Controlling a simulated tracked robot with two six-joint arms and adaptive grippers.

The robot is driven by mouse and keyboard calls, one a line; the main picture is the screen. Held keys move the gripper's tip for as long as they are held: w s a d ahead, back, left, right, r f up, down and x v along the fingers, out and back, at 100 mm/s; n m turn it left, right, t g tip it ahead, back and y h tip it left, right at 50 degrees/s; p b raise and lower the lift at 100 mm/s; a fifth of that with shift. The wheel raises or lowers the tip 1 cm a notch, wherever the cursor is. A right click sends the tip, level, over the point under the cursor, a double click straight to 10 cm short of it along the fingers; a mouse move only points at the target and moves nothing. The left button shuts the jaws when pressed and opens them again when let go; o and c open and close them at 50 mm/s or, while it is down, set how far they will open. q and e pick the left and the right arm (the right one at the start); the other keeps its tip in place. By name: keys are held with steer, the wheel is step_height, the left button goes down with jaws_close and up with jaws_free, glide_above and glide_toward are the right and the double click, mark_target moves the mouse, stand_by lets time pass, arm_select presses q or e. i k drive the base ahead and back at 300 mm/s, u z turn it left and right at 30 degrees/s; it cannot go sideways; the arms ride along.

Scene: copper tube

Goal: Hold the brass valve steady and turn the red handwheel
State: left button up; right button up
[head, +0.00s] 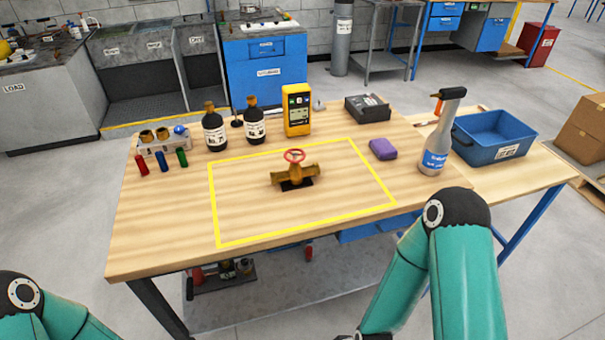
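The brass valve (293,175) lies on its side on the wooden table, on a small black base (297,185), inside the yellow outlined rectangle. Its red handwheel (294,156) sits on top, facing up. My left gripper is out of the picture; only a teal part of my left arm shows at the lower left. My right arm stands at the lower right, and its gripper is out of view too, below the bottom edge. Nothing touches the valve or the handwheel.
Two dark bottles (214,130) and a yellow meter (297,112) stand behind the valve. A purple sponge (383,149) and a spray bottle (436,145) are at the right, beside a blue bin (494,137). Small colored cylinders (161,161) stand at the left. The table's front is clear.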

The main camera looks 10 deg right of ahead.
mark_target(294, 156)
steer(key=k, duration=1.05)
steer(key=z, duration=0.75)
steer(key=i, duration=1.8)
steer(key=u, duration=0.85)
